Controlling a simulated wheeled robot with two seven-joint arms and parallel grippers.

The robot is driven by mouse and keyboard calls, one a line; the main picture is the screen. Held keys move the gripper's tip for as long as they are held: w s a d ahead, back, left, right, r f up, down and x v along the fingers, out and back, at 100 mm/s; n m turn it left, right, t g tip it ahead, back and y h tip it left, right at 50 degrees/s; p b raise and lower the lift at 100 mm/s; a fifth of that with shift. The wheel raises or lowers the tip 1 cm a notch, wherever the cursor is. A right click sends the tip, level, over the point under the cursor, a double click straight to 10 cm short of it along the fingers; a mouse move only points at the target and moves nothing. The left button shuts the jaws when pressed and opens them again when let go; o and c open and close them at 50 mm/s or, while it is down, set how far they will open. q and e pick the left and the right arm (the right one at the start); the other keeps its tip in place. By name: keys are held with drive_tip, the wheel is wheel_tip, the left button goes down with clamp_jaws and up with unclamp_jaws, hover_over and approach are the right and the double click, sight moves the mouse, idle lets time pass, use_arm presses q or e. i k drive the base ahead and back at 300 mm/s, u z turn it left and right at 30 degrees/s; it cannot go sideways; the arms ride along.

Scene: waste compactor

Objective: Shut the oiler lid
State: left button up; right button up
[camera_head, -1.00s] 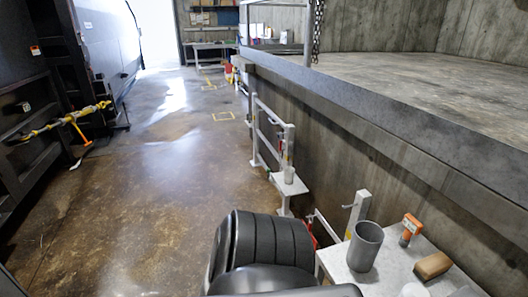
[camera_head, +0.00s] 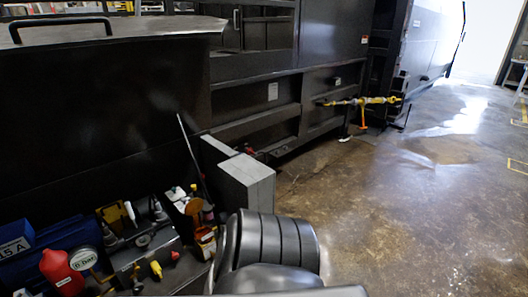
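No gripper shows in the head view. I cannot clearly make out the oiler or its lid. An orange round part (camera_head: 194,207) stands to the right of these. Which of these belongs to the oiler, and whether a lid is open, I cannot tell.
A blue box (camera_head: 14,243) stands at the left edge. A grey block (camera_head: 247,182) stands beside the equipment. The black machine wall (camera_head: 100,120) rises behind, with a yellow-banded bar (camera_head: 365,101) farther along. Open concrete floor (camera_head: 400,220) lies to the right.

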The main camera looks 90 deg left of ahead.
sight(194, 206)
drive_tip(key=u, duration=1.85)
drive_tip(key=i, duration=4.4)
drive_tip(key=u, duration=2.6)
drive_tip(key=i, duration=2.15)
drive_tip(key=u, duration=0.45)
